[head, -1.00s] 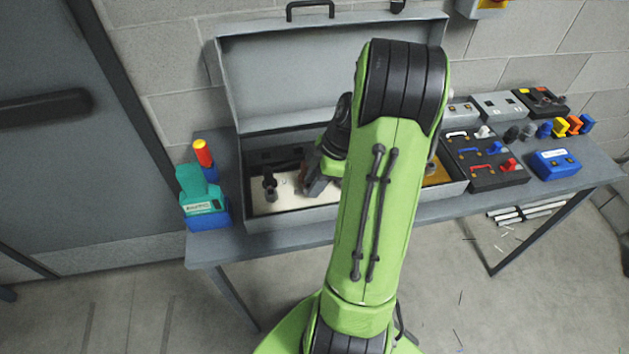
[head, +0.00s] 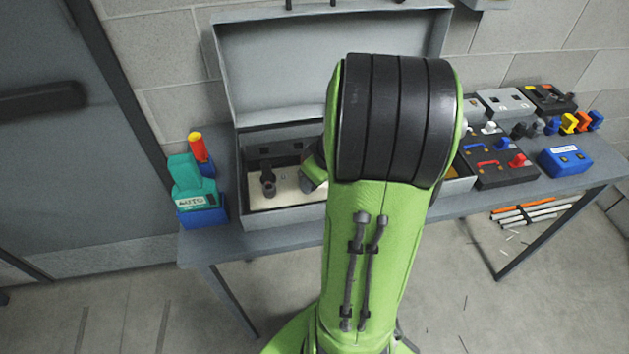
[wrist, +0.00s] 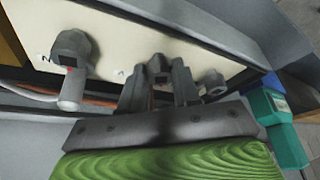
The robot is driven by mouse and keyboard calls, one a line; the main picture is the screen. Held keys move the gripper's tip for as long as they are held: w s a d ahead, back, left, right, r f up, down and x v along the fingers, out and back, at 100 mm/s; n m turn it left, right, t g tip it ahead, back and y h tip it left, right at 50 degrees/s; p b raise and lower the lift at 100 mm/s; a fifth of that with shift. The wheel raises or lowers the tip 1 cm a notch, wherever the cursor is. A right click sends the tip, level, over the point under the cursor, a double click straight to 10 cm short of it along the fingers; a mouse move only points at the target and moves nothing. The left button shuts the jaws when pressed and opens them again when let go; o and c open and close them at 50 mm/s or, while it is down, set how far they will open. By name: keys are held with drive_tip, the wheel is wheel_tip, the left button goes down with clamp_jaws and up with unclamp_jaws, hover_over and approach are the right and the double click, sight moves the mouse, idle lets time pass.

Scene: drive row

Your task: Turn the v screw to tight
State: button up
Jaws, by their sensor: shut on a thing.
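In the wrist view my gripper (wrist: 160,92) is shut on a dark grey screw knob (wrist: 158,64) in the middle of a cream panel (wrist: 110,35). A small dark mark beside it on the panel looks like an upside-down v, too blurred to be sure. A larger grey knob with a red mark (wrist: 72,55) stands to the left, near an N-like letter. A smaller grey knob (wrist: 213,82) stands to the right. In the head view dark knobs (head: 268,182) show on the panel inside the open grey case (head: 290,215); my arm hides my fingers and the held knob.
The case's raised lid (head: 275,75) stands behind. A teal and blue device (head: 195,195) is left of the case. A dark box with coloured handles (head: 500,175) and a blue box (head: 565,161) are on the right. The table's front edge (head: 290,240) runs below the case.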

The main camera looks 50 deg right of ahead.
drive_tip(key=shift+a+m+h+b, duration=0.2)
drive_tip(key=shift+m+h+b, duration=0.4)
drive_tip(key=shift+m, duration=1.3)
drive_tip(key=o, duration=0.8)
drive_tip(key=shift+c, duration=0.2)
drive_tip(key=shift+r, duration=0.1)
drive_tip(key=p+v, duration=0.5)
drive_tip(key=v, duration=1)
drive_tip(key=shift+a+r, duration=0.2)
drive_tip(key=shift+r, duration=0.1)
drive_tip(key=shift+w, duration=0.1)
